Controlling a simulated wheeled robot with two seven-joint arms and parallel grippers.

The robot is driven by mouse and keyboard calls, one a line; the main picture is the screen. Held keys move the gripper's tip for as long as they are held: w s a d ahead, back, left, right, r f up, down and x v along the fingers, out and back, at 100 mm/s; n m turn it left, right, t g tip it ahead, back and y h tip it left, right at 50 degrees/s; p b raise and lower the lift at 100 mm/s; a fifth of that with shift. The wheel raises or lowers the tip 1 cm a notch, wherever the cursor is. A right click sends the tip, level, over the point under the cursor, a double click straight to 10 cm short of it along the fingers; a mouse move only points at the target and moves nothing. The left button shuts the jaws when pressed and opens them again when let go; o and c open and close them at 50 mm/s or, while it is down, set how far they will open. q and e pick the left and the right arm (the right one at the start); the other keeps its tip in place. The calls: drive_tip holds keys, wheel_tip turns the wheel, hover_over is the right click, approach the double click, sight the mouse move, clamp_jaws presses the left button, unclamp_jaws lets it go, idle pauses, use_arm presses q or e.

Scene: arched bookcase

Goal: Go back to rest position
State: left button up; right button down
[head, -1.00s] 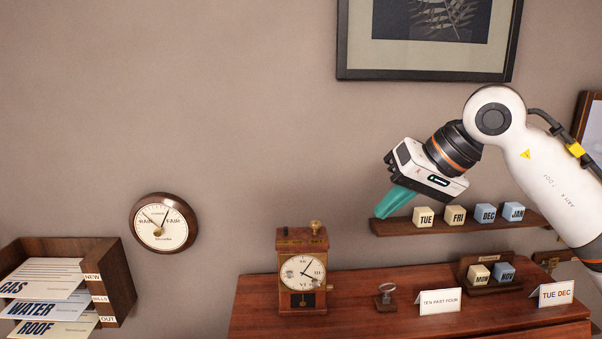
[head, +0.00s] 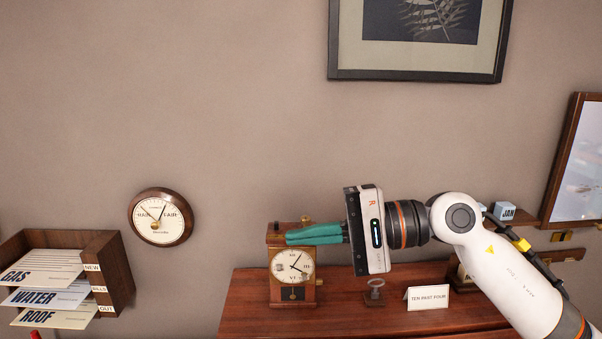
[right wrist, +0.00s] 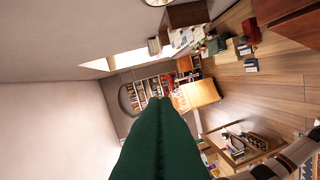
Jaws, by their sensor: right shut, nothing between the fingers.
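My right gripper (head: 287,237) reaches in from the right in the head view. Its green fingers are together and point left, with nothing between them. In the picture they overlap the upper part of the wooden clock (head: 291,294); I cannot tell whether they touch it. In the right wrist view the shut green fingers (right wrist: 157,101) point out into the room, with nothing at their tips. My left gripper is not in view.
The clock, a small stand (head: 375,290) and a "TEN PAST FOUR" card (head: 428,298) are on the red-brown cabinet top (head: 245,310). A letter rack (head: 120,270) is at left, below a round dial (head: 160,217). A "JAN" block (head: 505,211) shows behind my arm.

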drive_tip(key=w+d+f+n+t+h, duration=0.2)
drive_tip(key=d+f+n+t+h, duration=0.35)
drive_tip(key=n+t, duration=0.65)
drive_tip(key=w+d+f+n+t+h, duration=0.2)
drive_tip(key=d+f+n+t+h, duration=0.3)
drive_tip(key=n+t, duration=0.7)
drive_tip(key=s+d+f+m+g+h, duration=0.2)
drive_tip(key=d+f+m+g+h, duration=0.4)
drive_tip(key=f, duration=0.4)
drive_tip(key=s+d+f+m+g, duration=0.3)
drive_tip(key=s+f+m+g, duration=1.15)
drive_tip(key=s+f, duration=0.95)
wheel_tip(320, 180, down, 26)
drive_tip(key=s+n+g, duration=0.2)
drive_tip(key=s+g, duration=0.1)
drive_tip(key=s+d+f, duration=0.2)
drive_tip(key=s+f, duration=1.2)
drive_tip(key=s, duration=0.1)
drive_tip(key=shift+s+d+f+g+b, duration=0.2)
drive_tip(key=shift+d+f+g+b, duration=0.15)
drive_tip(key=shift+d+b, duration=0.1)
